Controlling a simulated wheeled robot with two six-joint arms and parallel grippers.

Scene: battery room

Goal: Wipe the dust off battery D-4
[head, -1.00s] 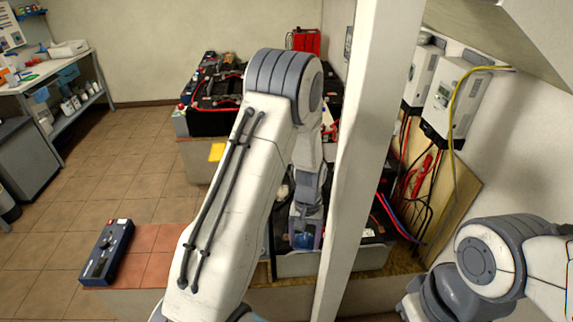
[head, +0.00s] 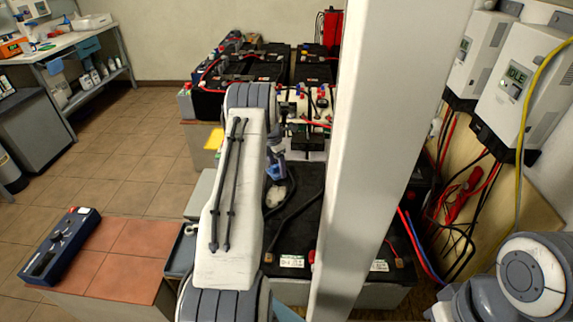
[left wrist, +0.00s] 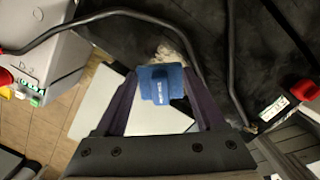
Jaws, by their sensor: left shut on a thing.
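A black-topped battery (head: 300,225) stands behind my left arm, with a small white-and-green label on its front edge that is too small to read surely as D-4. A pale, dusty-looking patch (head: 275,195) lies on its left part, and shows in the left wrist view (left wrist: 172,48). My left gripper (head: 274,170) is just above and beyond this patch. I cannot tell whether the block touches the battery. My right gripper is out of view.
A white post (head: 375,150) stands close on the right and hides part of the batteries. Grey chargers (head: 528,85) with hanging cables are beyond it. More batteries (head: 238,70) stand at the back.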

